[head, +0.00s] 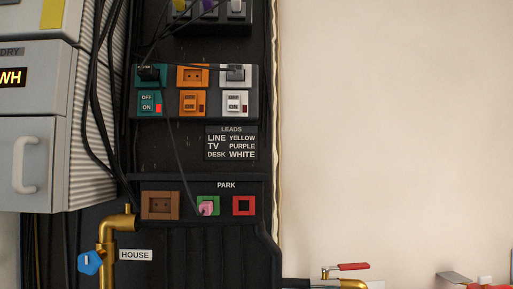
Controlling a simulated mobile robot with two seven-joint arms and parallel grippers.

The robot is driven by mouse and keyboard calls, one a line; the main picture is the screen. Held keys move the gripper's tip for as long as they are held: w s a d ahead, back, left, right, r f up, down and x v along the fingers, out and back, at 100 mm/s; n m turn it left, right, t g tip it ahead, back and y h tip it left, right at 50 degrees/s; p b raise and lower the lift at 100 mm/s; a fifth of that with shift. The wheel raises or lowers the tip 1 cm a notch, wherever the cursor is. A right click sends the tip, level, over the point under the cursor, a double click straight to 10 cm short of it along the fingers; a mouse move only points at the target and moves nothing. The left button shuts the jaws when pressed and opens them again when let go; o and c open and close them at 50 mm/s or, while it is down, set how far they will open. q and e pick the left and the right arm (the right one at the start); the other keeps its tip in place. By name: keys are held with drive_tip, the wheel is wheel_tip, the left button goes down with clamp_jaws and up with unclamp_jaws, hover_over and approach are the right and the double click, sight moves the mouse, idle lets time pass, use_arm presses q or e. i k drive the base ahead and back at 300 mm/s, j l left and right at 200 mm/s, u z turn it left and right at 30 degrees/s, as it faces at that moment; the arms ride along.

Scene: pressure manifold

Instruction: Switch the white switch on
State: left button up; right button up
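The white switch (234,103) is at the right end of the lower row on the black panel, below the white socket (236,74). It carries OFF and ON lettering and a small dark red indicator at its lower right, which looks unlit. The exact tilt of its rocker is too small to tell. A grey plug appears to sit in the white socket, with a dark lead running to the left. Neither of my grippers is in view.
Left of it are an orange switch (192,103) and a teal switch (149,103) with a bright red indicator. Dark cables hang at the left and across the panel. A brass pipe (109,235) and a red-handled valve (347,267) stand below. The wall at right is bare.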

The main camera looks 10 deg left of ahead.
sight(233, 99)
drive_tip(key=l+u, duration=0.35)
drive_tip(key=l, duration=0.6)
drive_tip(key=l+u, duration=0.3)
drive_tip(key=l, duration=0.65)
